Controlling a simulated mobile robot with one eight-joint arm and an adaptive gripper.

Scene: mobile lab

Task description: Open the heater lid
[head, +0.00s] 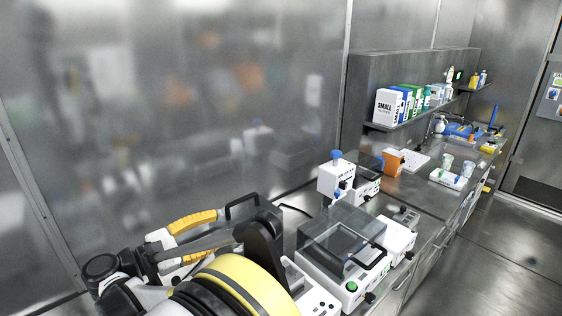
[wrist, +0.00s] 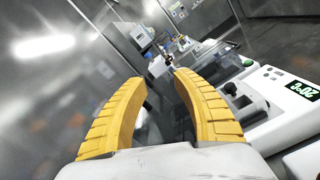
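My gripper (wrist: 163,80) is open in the wrist view, with its two yellow ribbed fingers spread apart and nothing clearly held. A dark shape shows behind and between the fingers. In the head view a yellow finger (head: 192,221) is at lower left. A white unit (head: 312,292) stands low at centre, partly hidden by my arm. Beside it is a white machine (head: 350,288) with a flat, dark see-through lid (head: 343,235), which looks closed. I cannot tell which unit is the heater; none carries a readable heater label.
A white device with a digital display (wrist: 302,89) is at right in the wrist view. A white instrument with a blue top (head: 337,178) stands farther along the bench. An orange box (head: 393,160) and a shelf of boxes (head: 390,107) lie beyond. A metal wall runs along the left.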

